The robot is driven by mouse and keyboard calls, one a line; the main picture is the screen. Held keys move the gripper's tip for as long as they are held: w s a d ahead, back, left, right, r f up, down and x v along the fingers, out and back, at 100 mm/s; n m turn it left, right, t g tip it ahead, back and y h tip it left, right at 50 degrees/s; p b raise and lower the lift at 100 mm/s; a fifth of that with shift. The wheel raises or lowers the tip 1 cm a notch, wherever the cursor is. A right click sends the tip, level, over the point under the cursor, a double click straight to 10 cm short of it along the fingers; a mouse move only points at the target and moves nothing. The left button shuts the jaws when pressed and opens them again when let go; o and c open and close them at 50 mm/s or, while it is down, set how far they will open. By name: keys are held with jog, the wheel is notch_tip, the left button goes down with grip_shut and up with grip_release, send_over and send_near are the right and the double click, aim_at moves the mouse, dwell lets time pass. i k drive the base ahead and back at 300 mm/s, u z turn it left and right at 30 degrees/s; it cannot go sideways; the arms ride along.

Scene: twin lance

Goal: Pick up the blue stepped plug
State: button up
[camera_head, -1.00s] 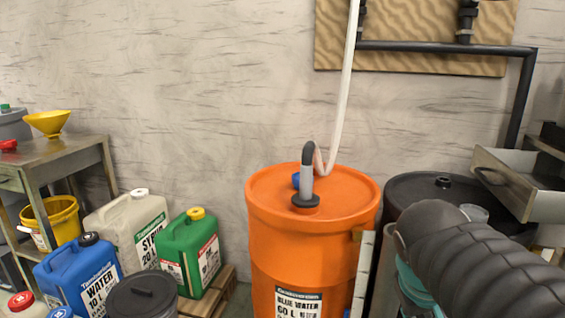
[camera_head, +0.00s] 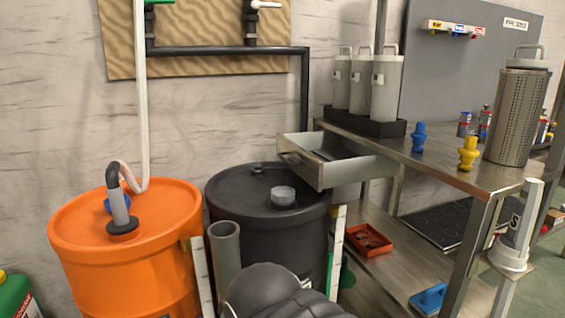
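A blue stepped plug (camera_head: 418,137) stands upright on the metal bench (camera_head: 385,150), near its left front edge. A yellow stepped plug (camera_head: 467,153) of like shape stands to its right, closer to the bench's front edge. Part of my dark ribbed arm (camera_head: 275,292) shows at the bottom middle, in front of the black drum. My gripper is out of view.
An orange drum (camera_head: 75,240) with a pipe and a black drum (camera_head: 240,235) stand left of the bench. An open metal drawer (camera_head: 345,172) juts out leftward.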

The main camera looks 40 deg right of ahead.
aim_at(419, 137)
jog(key=z, duration=1.55)
jog(key=k, duration=0.55)
jog(key=z, duration=1.2)
jog(key=i, duration=0.5)
jog(key=u, duration=0.05)
